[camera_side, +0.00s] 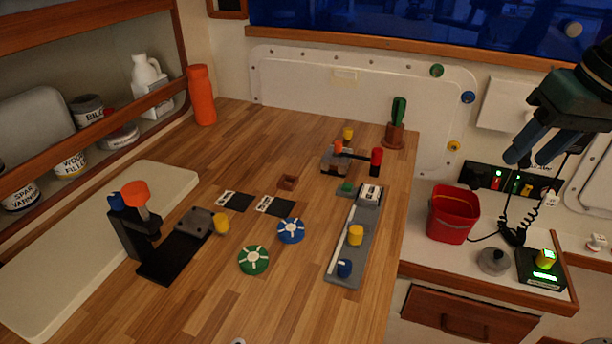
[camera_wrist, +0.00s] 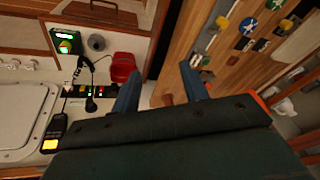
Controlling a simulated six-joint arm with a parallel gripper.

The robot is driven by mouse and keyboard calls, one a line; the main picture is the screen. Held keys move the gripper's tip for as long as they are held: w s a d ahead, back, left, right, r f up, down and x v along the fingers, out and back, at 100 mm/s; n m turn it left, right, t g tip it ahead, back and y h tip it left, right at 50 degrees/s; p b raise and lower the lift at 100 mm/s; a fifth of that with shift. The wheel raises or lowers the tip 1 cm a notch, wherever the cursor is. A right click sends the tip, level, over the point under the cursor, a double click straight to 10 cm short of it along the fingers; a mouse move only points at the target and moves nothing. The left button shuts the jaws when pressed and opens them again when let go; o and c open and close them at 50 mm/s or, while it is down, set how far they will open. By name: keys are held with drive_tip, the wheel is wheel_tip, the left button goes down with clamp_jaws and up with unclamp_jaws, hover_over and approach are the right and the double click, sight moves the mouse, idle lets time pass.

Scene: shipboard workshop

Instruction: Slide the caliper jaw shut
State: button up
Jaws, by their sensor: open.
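A long flat grey bar (camera_side: 338,275) lies on the wooden bench near its right edge. It has a pale strip along its left side and looks like the caliper. My gripper (camera_side: 530,157) is open and empty, high to the right of the bar. Its two fingers also show in the wrist view (camera_wrist: 161,70).
A green wheel (camera_side: 253,261) and a blue wheel (camera_side: 291,230) lie left of the bar. A black fixture (camera_side: 165,262) stands further left. A red bucket (camera_side: 453,214) is on the lower counter.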

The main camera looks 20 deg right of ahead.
drive_tip(key=w+a+f+m+g, duration=0.2)
drive_tip(key=w+a+m, duration=0.1)
drive_tip(key=w+a, duration=0.55)
drive_tip(key=m+g, duration=0.2)
drive_tip(key=m, duration=0.1)
hover_over(356, 230)
wheel_tip(356, 230, down, 5)
drive_tip(key=shift+r+h, duration=0.2)
drive_tip(key=shift+h, duration=0.1)
drive_tip(key=shift+f, duration=0.1)
drive_tip(key=shift+f, duration=6.8)
